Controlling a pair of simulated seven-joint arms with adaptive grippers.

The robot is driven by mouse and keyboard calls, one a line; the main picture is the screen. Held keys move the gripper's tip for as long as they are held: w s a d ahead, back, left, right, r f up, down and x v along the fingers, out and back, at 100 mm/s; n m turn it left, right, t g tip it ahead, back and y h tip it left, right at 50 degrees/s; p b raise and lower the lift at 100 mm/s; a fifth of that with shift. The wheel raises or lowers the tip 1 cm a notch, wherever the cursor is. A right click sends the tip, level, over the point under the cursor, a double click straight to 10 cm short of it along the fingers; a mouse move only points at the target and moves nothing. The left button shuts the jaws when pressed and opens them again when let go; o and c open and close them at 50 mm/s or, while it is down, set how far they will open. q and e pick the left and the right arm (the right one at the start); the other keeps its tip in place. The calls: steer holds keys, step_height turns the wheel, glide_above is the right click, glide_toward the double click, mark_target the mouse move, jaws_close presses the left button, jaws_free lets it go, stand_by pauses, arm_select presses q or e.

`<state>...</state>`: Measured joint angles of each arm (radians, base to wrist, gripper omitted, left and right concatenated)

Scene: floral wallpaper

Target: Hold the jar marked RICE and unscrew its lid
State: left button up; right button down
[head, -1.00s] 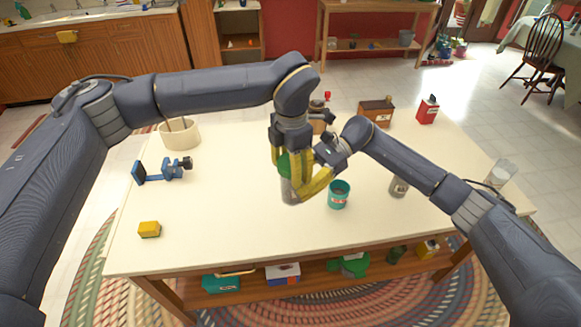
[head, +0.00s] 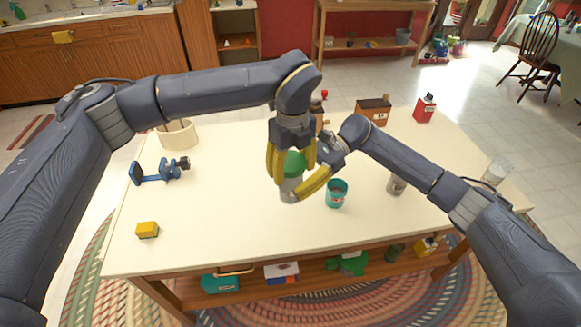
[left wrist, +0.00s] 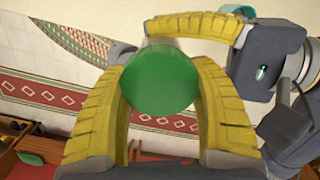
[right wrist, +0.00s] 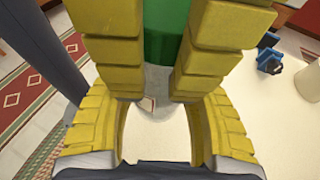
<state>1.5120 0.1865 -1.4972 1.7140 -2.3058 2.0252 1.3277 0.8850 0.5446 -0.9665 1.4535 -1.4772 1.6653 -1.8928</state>
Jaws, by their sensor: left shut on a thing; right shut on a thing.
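A grey jar (head: 289,192) with a green lid (head: 293,163) stands upright near the middle of the table; its label is not readable. My left gripper (head: 291,172) points down from above, its yellow fingers shut on the green lid; the lid (left wrist: 160,82) fills the space between the fingers in the left wrist view. My right gripper (head: 296,196) reaches in from the right, lower down, and is shut on the jar body. In the right wrist view the jar body (right wrist: 155,85) shows between the right fingers, below the lid and the left fingers.
A teal cup (head: 336,194) stands just right of the jar, and a grey shaker (head: 396,185) further right. A blue clamp (head: 165,171), a yellow block (head: 147,230) and a cream crock (head: 178,134) are on the left. The front of the table is clear.

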arm_select(q)
steer(key=n, duration=0.7)
steer(key=shift+w+d+r, duration=0.1)
steer(key=shift+w, duration=0.05)
arm_select(e)
steer(key=shift+f, duration=0.1)
stand_by(0.3)
arm_select(q)
steer(key=shift+r, duration=0.25)
steer(key=shift+r, duration=0.75)
steer(key=shift+c, duration=0.3)
steer(key=shift+r, duration=0.15)
